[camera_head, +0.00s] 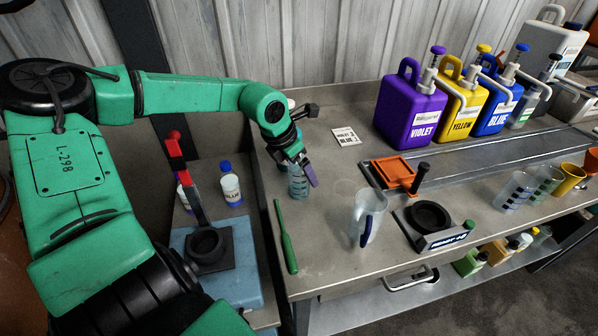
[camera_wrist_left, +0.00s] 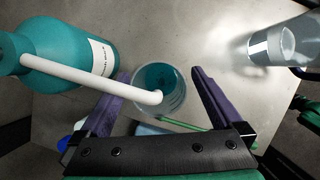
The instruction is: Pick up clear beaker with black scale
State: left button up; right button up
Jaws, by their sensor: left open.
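A clear beaker (camera_head: 298,186) with a bluish-teal tint stands on the steel worktop, partly hidden by my left gripper (camera_head: 303,168). In the left wrist view the beaker (camera_wrist_left: 160,91) shows from above, with teal inside. It lies between the two purple fingers of the left gripper (camera_wrist_left: 160,84), which are apart, and seems slightly beyond their tips. I cannot make out its scale marks. Another clear beaker with dark marks (camera_head: 513,190) stands at the far right of the worktop. My right gripper is not in view.
A teal bottle with a white spout (camera_wrist_left: 72,58) is close beside the gripper. Violet (camera_head: 408,115), yellow and blue canisters stand behind.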

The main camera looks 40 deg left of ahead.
pick_arm(q)
jog(key=shift+x, duration=1)
jog(key=shift+w+a, duration=0.1)
jog(key=c, duration=1.4)
jog(key=shift+r, duration=0.15)
